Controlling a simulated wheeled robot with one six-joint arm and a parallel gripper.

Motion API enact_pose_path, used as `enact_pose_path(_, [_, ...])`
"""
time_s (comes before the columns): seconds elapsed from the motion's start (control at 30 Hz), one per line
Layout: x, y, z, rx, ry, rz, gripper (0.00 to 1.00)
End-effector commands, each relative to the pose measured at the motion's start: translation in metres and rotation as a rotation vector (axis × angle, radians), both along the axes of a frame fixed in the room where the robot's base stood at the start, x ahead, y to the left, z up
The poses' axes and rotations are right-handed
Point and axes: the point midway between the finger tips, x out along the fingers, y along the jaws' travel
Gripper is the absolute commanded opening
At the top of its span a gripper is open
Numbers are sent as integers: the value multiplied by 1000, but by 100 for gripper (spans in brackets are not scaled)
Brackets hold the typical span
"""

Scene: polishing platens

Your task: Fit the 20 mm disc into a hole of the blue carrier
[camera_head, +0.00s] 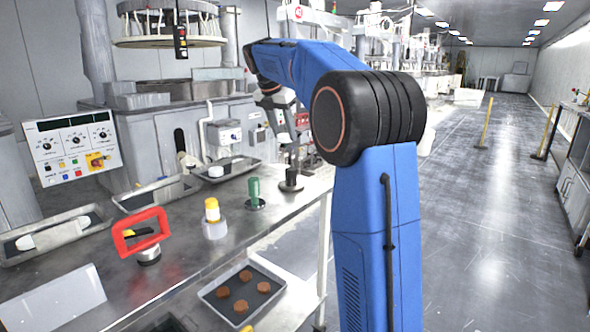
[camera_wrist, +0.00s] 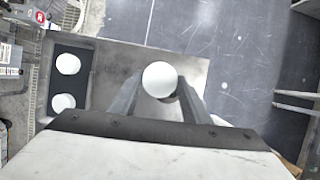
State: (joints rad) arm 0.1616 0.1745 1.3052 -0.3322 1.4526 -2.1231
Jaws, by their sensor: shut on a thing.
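My gripper (camera_wrist: 158,88) is shut on a white round disc (camera_wrist: 160,79), which sits between the two fingertips in the wrist view. The gripper is over the grey metal bench. In the head view my gripper (camera_head: 290,150) is small and partly lost against the background, and the held disc cannot be made out. Two more white discs (camera_wrist: 67,63) (camera_wrist: 63,102) lie in a dark tray (camera_wrist: 72,83) to the left in the wrist view. I see no blue carrier in either view. The size of the held disc cannot be read.
On the bench (camera_head: 185,255) stand a red-framed tool (camera_head: 140,232), a yellow-topped bottle (camera_head: 212,211), a green piece (camera_head: 254,190) and a black piece (camera_head: 290,182). Shallow trays (camera_head: 155,195) line its back. A lower tray (camera_head: 262,307) holds several brown discs.

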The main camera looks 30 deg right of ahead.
Motion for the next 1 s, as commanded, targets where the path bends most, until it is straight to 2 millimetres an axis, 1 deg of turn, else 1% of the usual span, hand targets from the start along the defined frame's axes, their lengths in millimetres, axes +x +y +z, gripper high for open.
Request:
enact_pose_path(0.03, [-12,4,6,-1,0,-10,18])
enact_pose_path(0.1, [-24,7,12,-2,-1,-27,18])
enact_pose_path(0.2, [-35,10,15,-1,2,-41,18])
enact_pose_path(0.27, [-38,11,12,-1,3,-46,18])
enact_pose_path(0.37, [-40,11,-2,-1,4,-48,18])
enact_pose_path(0.5, [-40,11,-25,-2,4,-47,18])
enact_pose_path(0.6, [-40,11,-36,-1,4,-48,18])
enact_pose_path(0.83, [-39,11,-50,-1,3,-48,18])
enact_pose_path(1.0, [-39,11,-73,-1,3,-48,18])
